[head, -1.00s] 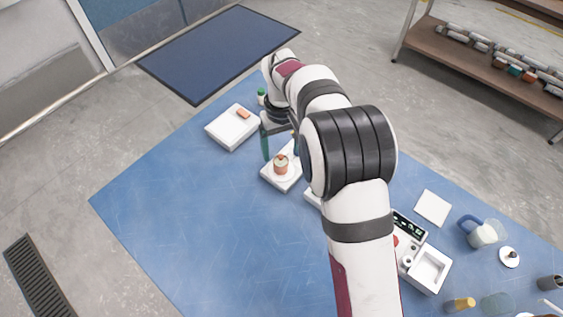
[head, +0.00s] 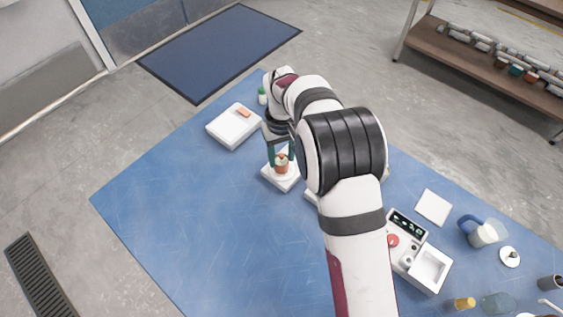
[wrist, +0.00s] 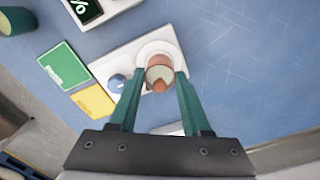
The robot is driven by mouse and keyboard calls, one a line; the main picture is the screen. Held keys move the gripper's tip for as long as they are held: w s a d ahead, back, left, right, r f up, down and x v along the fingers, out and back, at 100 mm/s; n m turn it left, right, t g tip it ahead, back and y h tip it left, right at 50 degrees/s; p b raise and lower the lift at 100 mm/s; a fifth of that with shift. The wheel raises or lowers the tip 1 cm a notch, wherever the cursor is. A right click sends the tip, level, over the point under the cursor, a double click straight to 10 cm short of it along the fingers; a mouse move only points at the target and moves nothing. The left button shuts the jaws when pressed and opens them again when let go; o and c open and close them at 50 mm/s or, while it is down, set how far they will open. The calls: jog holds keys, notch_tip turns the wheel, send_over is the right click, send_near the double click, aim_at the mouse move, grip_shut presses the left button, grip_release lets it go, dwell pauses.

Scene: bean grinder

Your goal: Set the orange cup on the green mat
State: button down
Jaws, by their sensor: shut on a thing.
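The orange cup (head: 281,168) stands upright on the round plate of a small white device (head: 278,182). In the wrist view the cup (wrist: 158,61) sits between the two green fingers, with pale and brownish contents at its mouth. My gripper (head: 281,156) is shut on the cup from both sides; it also shows in the wrist view (wrist: 160,74). A flat green rectangle (wrist: 64,66), which looks like the green mat, lies left of the device in the wrist view. My arm hides that part of the table in the head view.
A yellow rectangle (wrist: 93,101) lies beside the green one. The white device has a blue knob (wrist: 117,83). A white scale (head: 233,127) stands at the far left, and a control box (head: 420,262) at the right. The left of the blue table (head: 180,220) is clear.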

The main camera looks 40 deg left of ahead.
aim_at(285, 159)
jog(key=r, duration=0.4)
jog(key=shift+w+d+r, duration=0.2)
jog(key=shift+d+r, duration=0.15)
jog(key=w+d+r, duration=0.5)
jog(key=d+r, duration=0.1)
jog(key=d, duration=0.4)
jog(key=w+d+f+m, duration=0.2)
jog(key=w+d+m, duration=0.4)
jog(key=w+m, duration=0.45)
jog(key=shift+n, duration=0.65)
jog(key=shift+w+a+f, duration=0.15)
jog(key=shift+a+f, duration=1.7)
jog(key=shift+w+a+f, duration=0.15)
jog(key=shift+a+f, duration=1.7)
jog(key=shift+w+a+f, duration=0.15)
jog(key=shift+a+f, duration=1.7)
jog(key=shift+f, duration=0.1)
jog(key=shift+c, duration=1.8)
grip_release()
